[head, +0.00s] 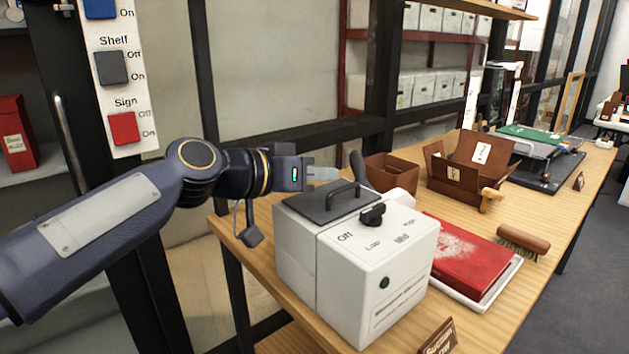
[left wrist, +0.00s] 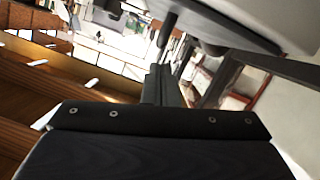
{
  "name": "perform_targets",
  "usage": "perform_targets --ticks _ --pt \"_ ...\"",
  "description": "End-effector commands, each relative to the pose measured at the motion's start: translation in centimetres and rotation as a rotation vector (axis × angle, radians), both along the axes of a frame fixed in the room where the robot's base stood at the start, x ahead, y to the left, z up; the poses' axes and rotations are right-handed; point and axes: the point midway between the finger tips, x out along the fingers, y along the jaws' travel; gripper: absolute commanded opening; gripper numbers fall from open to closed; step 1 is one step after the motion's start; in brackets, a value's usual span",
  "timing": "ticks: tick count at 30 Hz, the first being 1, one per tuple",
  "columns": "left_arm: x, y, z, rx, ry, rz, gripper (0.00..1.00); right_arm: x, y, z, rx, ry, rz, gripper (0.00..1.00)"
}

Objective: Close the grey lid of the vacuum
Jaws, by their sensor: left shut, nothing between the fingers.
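The vacuum (head: 345,265) is a white box on the wooden table, with a black knob (head: 373,214) and Off, Low, Mid and High marks on top. Its dark grey lid (head: 318,205), with an arched handle (head: 342,190), lies on the left part of the top and looks flat; I cannot tell whether a small gap remains under it. My left gripper (head: 326,173) is shut and empty, just above and behind the lid's far edge; contact cannot be told. In the left wrist view the gripper's dark body (left wrist: 160,120) fills the bottom. My right gripper is not in view.
A red book (head: 468,255) on a white tray and a brush (head: 523,239) lie right of the vacuum. Brown boxes (head: 470,165) stand behind it. A switch panel (head: 115,70) and dark window frames border the left side. A small sign (head: 440,338) stands in front.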

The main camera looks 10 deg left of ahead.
Motion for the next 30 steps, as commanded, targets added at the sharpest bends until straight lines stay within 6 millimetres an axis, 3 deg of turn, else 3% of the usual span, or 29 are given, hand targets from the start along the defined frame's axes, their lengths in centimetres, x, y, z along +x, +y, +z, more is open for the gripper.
perform_targets --ticks 10,30 --pt "-0.6 -0.6 -1.0 0.095 -0.084 -0.001 0.00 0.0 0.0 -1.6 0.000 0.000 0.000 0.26" --pt "-0.6 -0.7 -0.5 0.109 -0.096 0.000 0.00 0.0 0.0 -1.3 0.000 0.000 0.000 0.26"
